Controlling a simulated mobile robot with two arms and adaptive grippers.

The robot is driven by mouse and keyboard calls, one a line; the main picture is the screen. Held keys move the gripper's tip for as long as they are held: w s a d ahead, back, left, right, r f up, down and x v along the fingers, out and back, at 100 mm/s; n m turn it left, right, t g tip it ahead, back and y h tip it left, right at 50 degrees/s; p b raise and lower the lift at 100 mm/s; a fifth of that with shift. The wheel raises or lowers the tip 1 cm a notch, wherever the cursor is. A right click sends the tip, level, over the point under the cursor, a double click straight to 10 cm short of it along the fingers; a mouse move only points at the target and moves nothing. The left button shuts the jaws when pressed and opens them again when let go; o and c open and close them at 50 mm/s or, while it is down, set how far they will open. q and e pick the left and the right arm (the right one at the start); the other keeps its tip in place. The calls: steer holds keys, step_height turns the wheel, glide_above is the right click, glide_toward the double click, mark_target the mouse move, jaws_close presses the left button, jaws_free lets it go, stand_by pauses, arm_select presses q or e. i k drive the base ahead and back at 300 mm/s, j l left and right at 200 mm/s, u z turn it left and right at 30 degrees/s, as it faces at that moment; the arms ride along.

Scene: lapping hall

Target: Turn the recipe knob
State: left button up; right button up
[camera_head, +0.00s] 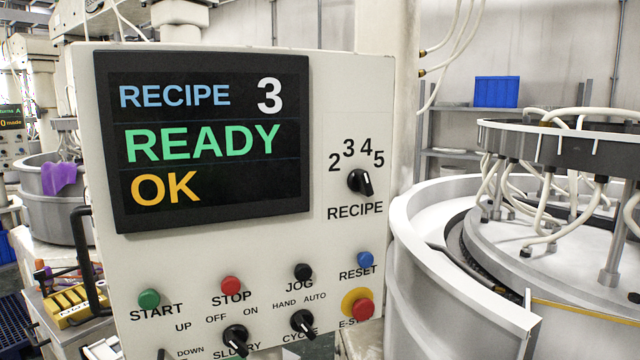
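The recipe knob (361,182) is a small black rotary knob on the right part of a pale control panel (230,258). The numbers 2, 3, 4 and 5 arc above it and the word RECIPE is printed below it. Its pointer appears to tilt up and slightly left, toward the 3. The screen (208,140) to its left reads RECIPE 3, READY and OK. Neither of my grippers is in view, and nothing touches the knob.
Below are a green START button (149,299), a red STOP button (230,285), black JOG, blue RESET, a red emergency stop (362,308) and several black selectors. A round lapping machine (425,255) with hoses stands close at right. Space before the knob is clear.

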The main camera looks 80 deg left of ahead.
mark_target(359, 180)
steer(key=u, duration=2.35)
steer(key=k+j+z, duration=0.1)
steer(key=k+j, duration=0.1)
steer(key=k, duration=0.05)
